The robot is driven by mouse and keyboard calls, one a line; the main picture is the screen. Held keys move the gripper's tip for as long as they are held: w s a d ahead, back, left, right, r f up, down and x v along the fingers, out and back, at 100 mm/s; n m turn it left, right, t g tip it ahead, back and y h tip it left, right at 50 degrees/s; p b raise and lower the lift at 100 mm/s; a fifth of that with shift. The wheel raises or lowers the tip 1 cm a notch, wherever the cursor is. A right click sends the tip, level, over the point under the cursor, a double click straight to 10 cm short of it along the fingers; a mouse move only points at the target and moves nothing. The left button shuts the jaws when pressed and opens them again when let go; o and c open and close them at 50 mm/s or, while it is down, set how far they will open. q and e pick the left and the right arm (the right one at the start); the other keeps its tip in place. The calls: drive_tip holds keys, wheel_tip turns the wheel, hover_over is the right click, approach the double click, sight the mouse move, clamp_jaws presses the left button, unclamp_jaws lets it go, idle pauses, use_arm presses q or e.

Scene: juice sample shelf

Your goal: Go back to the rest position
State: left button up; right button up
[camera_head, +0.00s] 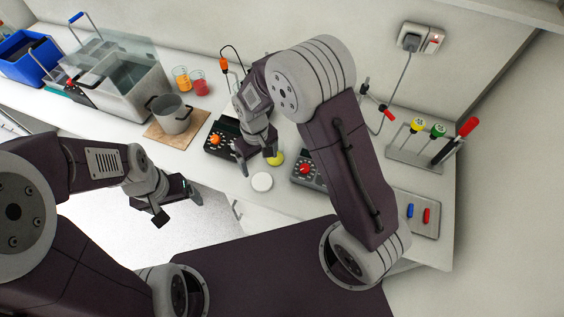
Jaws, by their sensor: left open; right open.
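My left gripper (178,205) is open and empty in front of the bench, over the pale floor. My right gripper (257,160) is open and points down over the bench. It is close to a yellow round thing (276,158), partly covered by the fingers; I cannot tell whether they touch. A white round lid or dish (262,182) lies on the bench just in front of it.
The white bench (219,180) carries a pot (172,114) on a wooden board, red (199,84) and orange beakers, a clear tank (125,80), a blue crate (27,57), black meters with knobs (220,139), a tool rack (413,158) and a grey tray (417,213).

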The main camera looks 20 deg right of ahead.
drive_tip(key=s+d+r+m+t, duration=0.1)
drive_tip(key=s+d+r+m, duration=0.45)
drive_tip(key=s+d, duration=0.7)
use_arm(q)
wheel_tip(320, 180, down, 7)
drive_tip(key=b, duration=0.6)
drive_tip(key=shift+r+b, duration=0.15)
drive_tip(key=shift+b, duration=0.25)
use_arm(e)
wheel_tip(320, 180, down, 6)
drive_tip(key=w, duration=0.1)
drive_tip(key=shift+w, duration=0.15)
drive_tip(key=shift+w+n, duration=0.1)
drive_tip(key=shift+n, duration=0.15)
